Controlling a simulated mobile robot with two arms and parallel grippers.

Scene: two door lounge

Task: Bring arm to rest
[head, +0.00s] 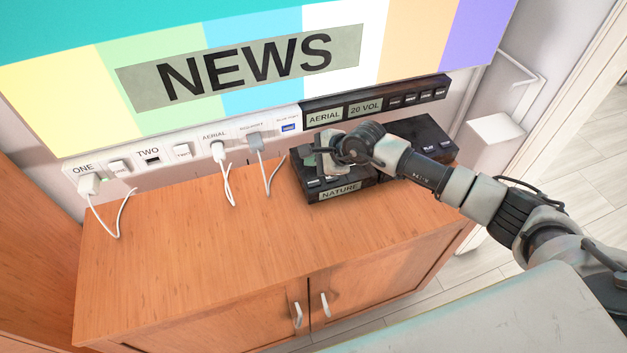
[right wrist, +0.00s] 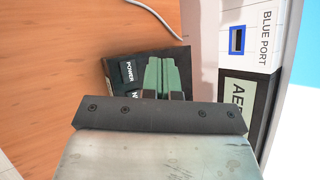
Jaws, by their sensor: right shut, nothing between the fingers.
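My right arm comes in from the right in the head view. Its gripper (head: 322,160) is over the black box labelled NATURE (head: 340,190), which sits on the wooden cabinet. In the right wrist view the green fingers (right wrist: 163,78) are together with nothing between them, in front of the black box (right wrist: 118,70) beside its POWER button. I cannot tell whether the fingertips touch the box. The gripper hides part of the box top. My left gripper is not in view.
A wooden cabinet (head: 190,240) stands under a large screen (head: 240,60) reading NEWS. White cables hang from the socket strip (head: 185,148). A second black box (head: 422,135) stands behind my right forearm. The cabinet top is clear at the front left.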

